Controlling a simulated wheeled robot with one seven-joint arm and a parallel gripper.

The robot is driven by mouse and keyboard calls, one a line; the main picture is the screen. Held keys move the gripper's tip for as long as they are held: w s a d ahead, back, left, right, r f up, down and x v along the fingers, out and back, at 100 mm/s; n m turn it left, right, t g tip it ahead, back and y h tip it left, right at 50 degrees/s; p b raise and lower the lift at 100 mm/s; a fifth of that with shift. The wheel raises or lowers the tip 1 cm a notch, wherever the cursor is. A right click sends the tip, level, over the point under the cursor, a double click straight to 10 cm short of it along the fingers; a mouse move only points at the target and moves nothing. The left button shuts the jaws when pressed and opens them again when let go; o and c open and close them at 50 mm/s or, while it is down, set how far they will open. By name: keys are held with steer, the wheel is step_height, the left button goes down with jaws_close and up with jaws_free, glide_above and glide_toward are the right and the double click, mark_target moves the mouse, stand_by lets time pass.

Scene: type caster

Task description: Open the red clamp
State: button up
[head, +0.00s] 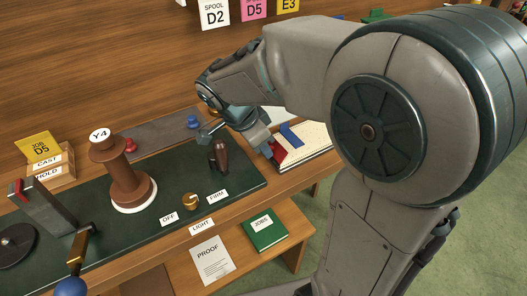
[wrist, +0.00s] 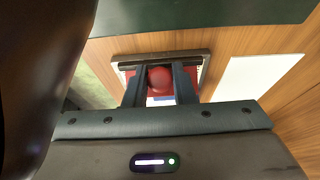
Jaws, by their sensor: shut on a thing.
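The red clamp (head: 279,155) is at the left end of a cream board (head: 307,148), partly hidden by my gripper (head: 266,149). In the wrist view the clamp's round red knob (wrist: 160,78) sits between the two dark fingers of my gripper (wrist: 160,84), which is shut on it. Red surface (wrist: 192,73) shows on both sides of the fingers, with a dark bar along its far edge. How far the clamp is open cannot be told.
A blue piece (head: 290,134) lies on the board. A green JOBS book (head: 264,230) lies on the lower shelf.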

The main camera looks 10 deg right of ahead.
stand_by(0.4)
steer(key=o, duration=0.9)
steer(key=shift+a+r, duration=0.1)
steer(key=p+v, duration=0.1)
steer(key=v, duration=1.2)
steer(key=shift+s+a+r, duration=0.15)
steer(key=shift+s+a, duration=0.05)
